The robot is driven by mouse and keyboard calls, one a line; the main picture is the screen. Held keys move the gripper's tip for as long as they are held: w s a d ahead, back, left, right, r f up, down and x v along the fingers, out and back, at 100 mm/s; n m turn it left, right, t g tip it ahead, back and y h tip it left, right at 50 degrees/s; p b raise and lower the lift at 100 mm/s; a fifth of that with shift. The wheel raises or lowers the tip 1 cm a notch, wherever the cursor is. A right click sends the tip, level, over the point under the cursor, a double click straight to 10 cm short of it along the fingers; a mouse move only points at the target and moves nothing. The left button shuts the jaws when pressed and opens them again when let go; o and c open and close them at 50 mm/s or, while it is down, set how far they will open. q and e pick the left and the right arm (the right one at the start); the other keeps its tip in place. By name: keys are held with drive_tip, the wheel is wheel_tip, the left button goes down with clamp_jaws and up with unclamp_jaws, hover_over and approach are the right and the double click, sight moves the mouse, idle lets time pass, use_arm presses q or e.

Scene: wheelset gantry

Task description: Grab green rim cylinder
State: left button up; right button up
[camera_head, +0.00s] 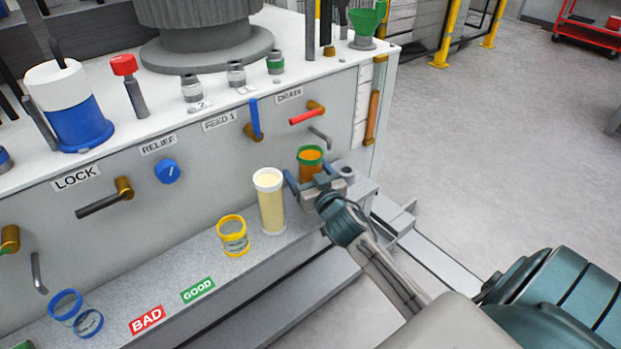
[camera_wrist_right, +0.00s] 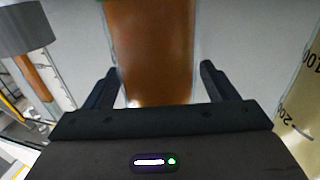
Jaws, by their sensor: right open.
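The green-rimmed cylinder (camera_head: 311,162) with orange-brown contents stands upright on the grey ledge, at the right end of the row of cylinders. Its lower part is hidden behind my right gripper (camera_head: 308,184) in the head view. In the right wrist view the orange-brown cylinder body (camera_wrist_right: 150,50) stands in front of the gripper, between its two fingers. The fingers of the right gripper (camera_wrist_right: 160,85) are open, with gaps on both sides of the cylinder. My left gripper is not in view.
A taller white-rimmed cylinder (camera_head: 270,202) with pale yellow contents stands just left of the green-rimmed one. The grey panel with a red lever (camera_head: 306,117) rises behind.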

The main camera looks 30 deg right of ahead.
drive_tip(key=c, duration=1.3)
drive_tip(key=shift+r, duration=0.15)
